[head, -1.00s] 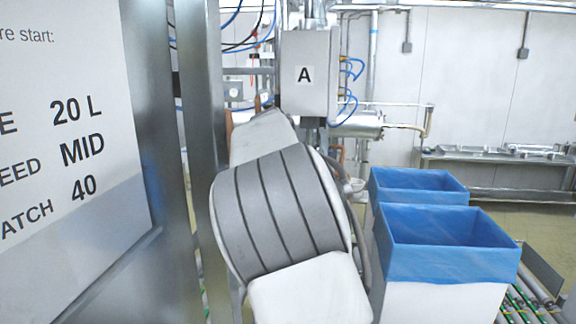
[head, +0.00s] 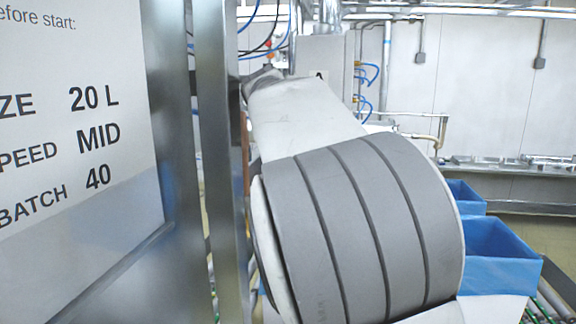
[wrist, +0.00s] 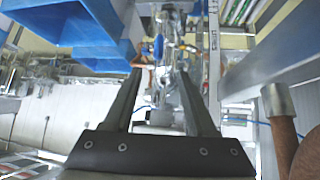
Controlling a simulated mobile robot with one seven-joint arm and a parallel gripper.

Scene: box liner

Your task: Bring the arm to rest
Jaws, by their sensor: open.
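My arm's white and grey links fill the middle of the head view, in front of the machine box labelled A. My gripper does not show in the head view. In the wrist view my gripper (wrist: 160,82) shows with its two dark fingers apart and nothing between them. Beyond the fingers is blurred metal machinery.
A settings sign (head: 75,110) on a metal panel stands close on the left. Two boxes with blue liners, a nearer one (head: 500,275) and a farther one (head: 466,197), stand at the right on a roller conveyor (head: 548,303). A metal bench (head: 530,185) runs along the back wall.

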